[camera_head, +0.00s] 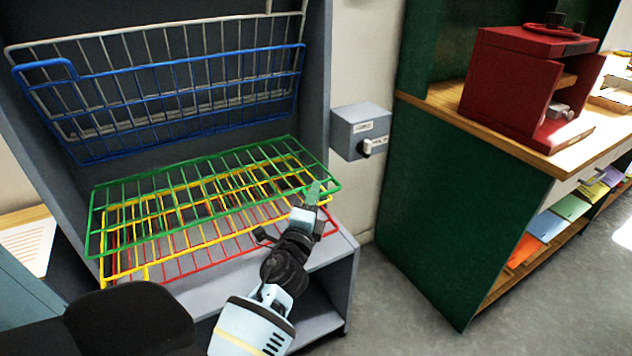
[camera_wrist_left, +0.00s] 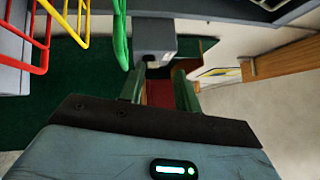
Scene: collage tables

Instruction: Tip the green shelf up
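The green shelf (camera_head: 190,205) is a wire rack lying out nearly level in the grey cabinet, above a yellow and a red rack. My left gripper (camera_head: 314,190) is at its right front corner, and parts of the gripper overlap the rack there. In the left wrist view, the gripper's two green fingers (camera_wrist_left: 158,88) stand apart with nothing between them. The green shelf's edge (camera_wrist_left: 121,35) shows just beyond and left of the left finger; whether they touch I cannot tell. My right gripper is not in view.
The blue rack (camera_head: 190,87) and white rack (camera_head: 150,45) stand tipped up against the cabinet back. The yellow rack (camera_head: 130,276) and red rack (camera_head: 230,256) lie below the green one. A grey box (camera_head: 361,130) is mounted on the right. A green-sided table (camera_head: 460,210) stands further right.

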